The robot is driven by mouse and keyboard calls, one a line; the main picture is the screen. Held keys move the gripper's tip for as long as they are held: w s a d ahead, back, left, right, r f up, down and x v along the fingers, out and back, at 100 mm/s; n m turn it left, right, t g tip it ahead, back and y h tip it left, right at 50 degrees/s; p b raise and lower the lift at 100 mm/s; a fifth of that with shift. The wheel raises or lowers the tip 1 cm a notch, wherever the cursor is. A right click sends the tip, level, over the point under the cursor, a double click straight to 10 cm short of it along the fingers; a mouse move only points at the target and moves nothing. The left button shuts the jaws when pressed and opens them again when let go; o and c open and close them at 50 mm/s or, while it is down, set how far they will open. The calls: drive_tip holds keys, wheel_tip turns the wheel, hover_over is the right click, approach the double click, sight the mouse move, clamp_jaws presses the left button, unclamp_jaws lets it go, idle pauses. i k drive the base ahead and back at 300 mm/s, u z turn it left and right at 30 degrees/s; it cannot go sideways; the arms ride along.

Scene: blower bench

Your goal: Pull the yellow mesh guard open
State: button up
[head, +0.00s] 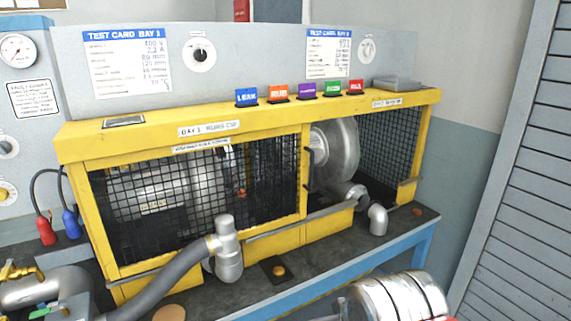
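The yellow mesh guard (303,205) stands along the front of the bench in the head view. Its yellow frame holds black mesh, which covers the left part of the enclosure. A dark upright handle (309,170) sits at the frame's right edge. Right of the handle, a grey round blower housing (336,155) shows without mesh in front of it. Silver machinery (150,195) shows behind the left mesh. A grey rail (345,207) runs along the lower front. My gripper is not in view.
A grey hose (165,285) and silver pipe fitting (228,245) stand before the guard's lower edge. A pipe elbow (377,219) stands on the bench at right. A banded silver cylinder (395,297) fills the bottom right. Several coloured tags (306,90) line the top.

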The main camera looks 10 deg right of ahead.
sight(80, 170)
drive_tip(key=u, duration=0.45)
drive_tip(key=i, duration=1)
drive_tip(key=u, duration=0.1)
